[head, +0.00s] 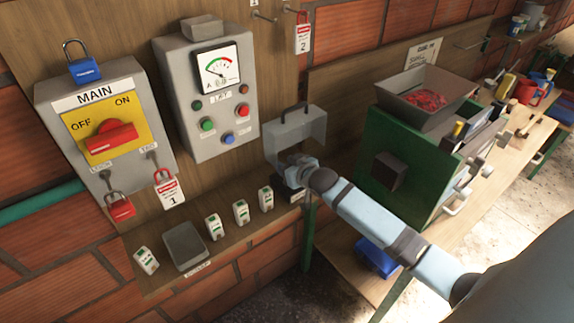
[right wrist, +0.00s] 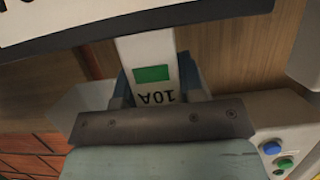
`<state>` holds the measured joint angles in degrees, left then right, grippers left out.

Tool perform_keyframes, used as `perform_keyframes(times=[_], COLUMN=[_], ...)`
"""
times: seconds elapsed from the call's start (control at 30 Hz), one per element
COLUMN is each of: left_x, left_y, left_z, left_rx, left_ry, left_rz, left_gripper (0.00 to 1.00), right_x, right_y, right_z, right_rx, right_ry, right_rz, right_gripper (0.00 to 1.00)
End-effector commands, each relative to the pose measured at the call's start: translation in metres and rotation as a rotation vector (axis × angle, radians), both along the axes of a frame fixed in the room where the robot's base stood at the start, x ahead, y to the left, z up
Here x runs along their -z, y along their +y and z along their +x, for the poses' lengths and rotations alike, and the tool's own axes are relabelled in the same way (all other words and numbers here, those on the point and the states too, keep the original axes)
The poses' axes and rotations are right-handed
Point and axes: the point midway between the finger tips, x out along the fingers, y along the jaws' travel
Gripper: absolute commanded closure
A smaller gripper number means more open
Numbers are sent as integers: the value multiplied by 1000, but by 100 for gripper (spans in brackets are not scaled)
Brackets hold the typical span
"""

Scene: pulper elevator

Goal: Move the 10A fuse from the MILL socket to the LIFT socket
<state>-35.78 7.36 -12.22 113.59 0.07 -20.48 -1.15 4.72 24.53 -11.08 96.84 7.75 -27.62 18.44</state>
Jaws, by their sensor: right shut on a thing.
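My right gripper (head: 291,168) is at the open grey box (head: 297,128) on the wooden backboard, left of the green machine. In the right wrist view, the two blue-grey fingers of the right gripper (right wrist: 158,85) are shut on a white fuse (right wrist: 148,53). It has a green patch and the mark "10A", upside down in that view. Its far end meets a dark edge at the top; I cannot tell whether it sits in a socket. In the head view my gripper hides this fuse. No MILL or LIFT socket label is readable. My left gripper is not in view.
Several spare fuses (head: 240,212) and a grey block (head: 184,248) sit on the wooden ledge. Above are the MAIN switch box (head: 105,130) with padlocks and a meter panel (head: 211,100). The green machine (head: 398,165) with a hopper (head: 425,98) stands right of my gripper.

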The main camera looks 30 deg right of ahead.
Motion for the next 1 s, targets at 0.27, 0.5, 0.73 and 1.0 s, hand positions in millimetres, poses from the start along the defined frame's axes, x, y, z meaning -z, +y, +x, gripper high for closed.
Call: perform_keyframes(times=[0.27, 0.5, 0.73, 1.0], left_x=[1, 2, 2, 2], left_y=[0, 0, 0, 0], left_z=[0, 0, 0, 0], left_rx=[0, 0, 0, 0], left_ry=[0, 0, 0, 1], left_rz=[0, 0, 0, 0], left_gripper=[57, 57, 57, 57], right_x=[4, 9, 10, 10], right_y=[0, 0, 0, 0], right_z=[0, 0, 0, 0], right_rx=[0, 0, 0, 0], right_ry=[0, 0, -1, -1], right_rz=[0, 0, 0, 0], right_gripper=[89, 89, 89, 89])
